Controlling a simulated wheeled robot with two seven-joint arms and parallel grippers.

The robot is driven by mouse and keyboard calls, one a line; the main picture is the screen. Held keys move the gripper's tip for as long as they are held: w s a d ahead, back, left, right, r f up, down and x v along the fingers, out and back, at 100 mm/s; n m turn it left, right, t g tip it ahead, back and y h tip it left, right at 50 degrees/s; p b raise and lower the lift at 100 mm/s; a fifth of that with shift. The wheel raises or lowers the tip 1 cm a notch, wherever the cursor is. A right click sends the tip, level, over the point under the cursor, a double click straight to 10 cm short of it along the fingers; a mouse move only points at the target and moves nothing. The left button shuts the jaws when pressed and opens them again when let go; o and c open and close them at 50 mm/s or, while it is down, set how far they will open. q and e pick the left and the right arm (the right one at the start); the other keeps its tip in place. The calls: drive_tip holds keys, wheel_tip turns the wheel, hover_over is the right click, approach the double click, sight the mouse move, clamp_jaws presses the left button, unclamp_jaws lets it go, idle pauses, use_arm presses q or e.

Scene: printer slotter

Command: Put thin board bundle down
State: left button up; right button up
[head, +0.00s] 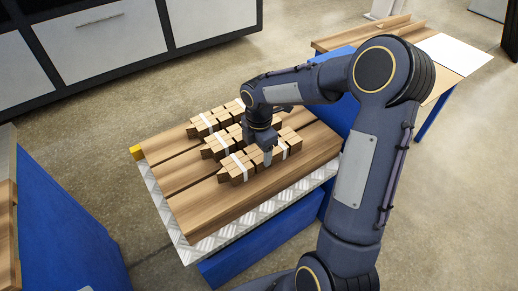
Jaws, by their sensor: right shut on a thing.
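Several bundles of short wooden pieces with white straps lie in rows on long boards. The back bundle (207,123) and the middle bundle (216,147) lie behind the front thin board bundle (234,168). My right gripper (267,158) points down and is shut on the front bundle, with its fingers at the bundle's right part. The front bundle is at or very near the boards; whether it touches them is not clear. My arm hides the right ends of the back rows. My left gripper is not in view.
The long boards (245,197) lie on a metal-plated platform (185,246) with a blue base. A blue-sided table (460,55) with a white sheet stands at the back right. A blue unit (65,225) stands at the left, grey cabinets (100,40) at the back left. Open floor lies between.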

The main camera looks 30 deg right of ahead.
sight(259, 152)
drive_tip(key=o, duration=1.1)
wheel_tip(259, 152, up, 12)
drive_tip(key=p, duration=0.3)
drive_tip(key=s+a+r+m+t, duration=0.1)
drive_tip(key=s+r+m, duration=0.35)
drive_tip(key=s, duration=0.25)
drive_tip(key=s+a+m+t+y, duration=0.1)
drive_tip(key=s+a+m, duration=0.1)
drive_tip(key=s+m, duration=0.3)
drive_tip(key=s+a+f+m+t+y, duration=0.1)
drive_tip(key=s+a+m+t, duration=0.1)
drive_tip(key=s+m, duration=0.3)
drive_tip(key=s+a+f+m+t+y, duration=0.1)
drive_tip(key=s+a+m, duration=0.1)
drive_tip(key=s+m, duration=0.3)
drive_tip(key=shift+s+a+f+m+t+y, duration=0.1)
drive_tip(key=shift+a+m+t+y, duration=0.1)
drive_tip(key=shift+m+t+y, duration=0.25)
